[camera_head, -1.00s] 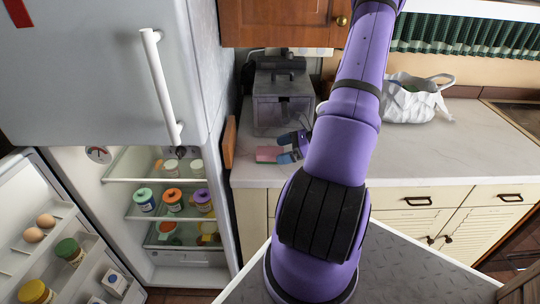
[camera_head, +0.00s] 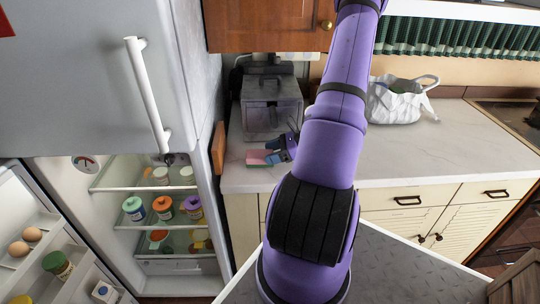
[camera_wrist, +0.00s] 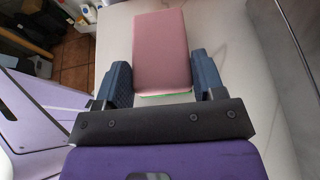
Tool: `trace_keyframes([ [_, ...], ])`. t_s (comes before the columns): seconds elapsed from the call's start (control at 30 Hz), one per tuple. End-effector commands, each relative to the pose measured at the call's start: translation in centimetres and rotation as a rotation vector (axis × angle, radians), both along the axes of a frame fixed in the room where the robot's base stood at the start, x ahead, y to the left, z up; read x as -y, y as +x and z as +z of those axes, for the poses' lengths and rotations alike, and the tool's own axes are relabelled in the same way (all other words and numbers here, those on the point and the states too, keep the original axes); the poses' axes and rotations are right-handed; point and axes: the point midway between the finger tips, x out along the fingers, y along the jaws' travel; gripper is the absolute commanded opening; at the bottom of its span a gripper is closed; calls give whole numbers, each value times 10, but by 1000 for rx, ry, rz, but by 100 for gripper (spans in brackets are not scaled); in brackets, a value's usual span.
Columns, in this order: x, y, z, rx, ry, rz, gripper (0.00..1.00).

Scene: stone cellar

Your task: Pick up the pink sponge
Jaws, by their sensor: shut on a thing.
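The pink sponge (camera_head: 258,158) is on the pale countertop, near its left end and in front of a grey box-like appliance. In the wrist view the sponge (camera_wrist: 162,45) is a flat pink block with a thin green edge on its near side. My gripper (camera_head: 276,155) is at the sponge's right side in the head view. In the wrist view my gripper (camera_wrist: 164,78) has one blue finger on each side of the sponge's near end, shut on it. I cannot tell whether the sponge is clear of the counter.
The grey appliance (camera_head: 271,105) stands close behind the sponge. An open fridge (camera_head: 150,190) with jars is at the left. A small wooden board (camera_head: 219,148) leans by the fridge side. A white bag (camera_head: 397,100) stands at the back right; the counter (camera_head: 440,150) before it is clear.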

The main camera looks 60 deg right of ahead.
Motion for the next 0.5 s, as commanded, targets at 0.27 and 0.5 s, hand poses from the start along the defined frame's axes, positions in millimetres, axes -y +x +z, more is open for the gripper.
trace_keyframes([
  [0.27,-1,0,31,1,-3,1,41],
  [0.5,35,-49,27,-1,-2,-5,41],
])
